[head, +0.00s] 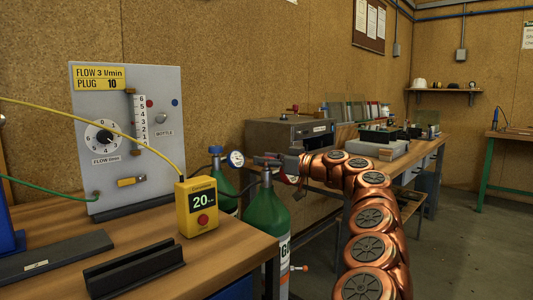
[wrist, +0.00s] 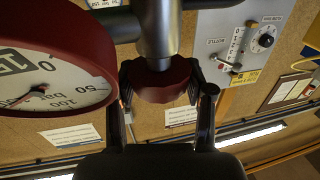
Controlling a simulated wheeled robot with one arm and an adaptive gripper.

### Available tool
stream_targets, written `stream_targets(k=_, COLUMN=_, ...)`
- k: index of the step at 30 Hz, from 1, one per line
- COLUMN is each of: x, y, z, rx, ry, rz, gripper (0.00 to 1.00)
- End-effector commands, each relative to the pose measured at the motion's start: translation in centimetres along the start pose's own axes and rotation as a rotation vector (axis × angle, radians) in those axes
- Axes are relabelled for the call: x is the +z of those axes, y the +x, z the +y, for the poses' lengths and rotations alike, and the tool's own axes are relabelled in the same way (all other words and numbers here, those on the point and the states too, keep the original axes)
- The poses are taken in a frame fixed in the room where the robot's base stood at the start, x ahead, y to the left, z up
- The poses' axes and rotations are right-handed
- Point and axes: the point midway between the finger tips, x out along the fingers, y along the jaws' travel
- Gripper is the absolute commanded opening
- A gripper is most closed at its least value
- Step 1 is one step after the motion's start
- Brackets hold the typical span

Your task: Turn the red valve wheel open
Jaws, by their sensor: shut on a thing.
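The red valve wheel (wrist: 165,82) shows dark red in the wrist view, at the end of a grey metal valve stem. My gripper (wrist: 166,90) is shut on it, with one black finger on each side of its rim. In the head view my gripper (head: 266,161) is at the valve on top of the front green gas cylinder (head: 267,212). The wheel itself is hidden there behind the gripper and valve. A red-rimmed pressure gauge (wrist: 45,75) is close to the wheel at the left of the wrist view. I cannot tell its exact reading.
On the wooden bench (head: 225,258) at left are a grey flow panel (head: 165,105) and a yellow meter (head: 197,207) reading 20. A grey box (head: 288,140) stands beyond my gripper.

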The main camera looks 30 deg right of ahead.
Motion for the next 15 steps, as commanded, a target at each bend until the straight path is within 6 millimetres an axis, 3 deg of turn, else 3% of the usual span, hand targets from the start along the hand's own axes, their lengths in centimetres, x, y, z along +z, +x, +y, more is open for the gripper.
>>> stream_targets(k=15, x=-0.19, y=0.07, z=0.08, rx=-0.129, ry=0.002, rz=-0.005, gripper=0.18)
